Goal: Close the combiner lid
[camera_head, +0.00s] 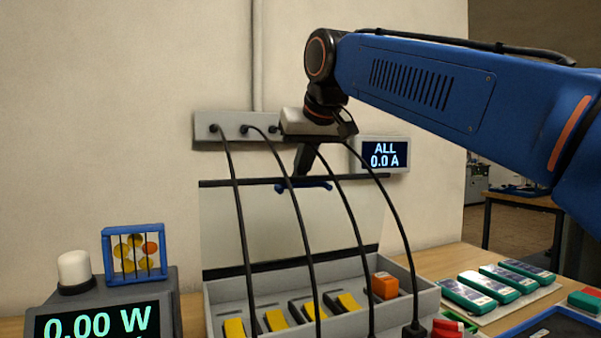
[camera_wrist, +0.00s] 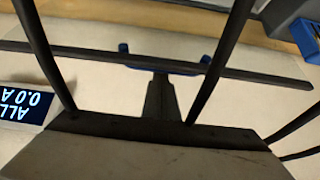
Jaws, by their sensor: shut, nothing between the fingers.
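The combiner is a pale grey open box (camera_head: 425,300) at the bottom centre of the head view, with yellow blocks and an orange block inside. Its clear lid (camera_head: 345,220) stands upright at the back, with a dark bar along the top and a blue handle (camera_head: 304,187). The handle also shows in the wrist view (camera_wrist: 205,66). My gripper (camera_head: 302,172) points down, shut and empty, with its fingertips (camera_wrist: 160,78) right by the handle at the middle of the top bar. I cannot tell if they touch it.
Several black cables (camera_head: 240,215) hang from a grey wall strip (camera_head: 207,124) into the box, passing in front of the lid. A current display (camera_head: 384,155) is on the wall. A power meter (camera_head: 100,320) stands left. Green-edged packs (camera_head: 490,285) lie right.

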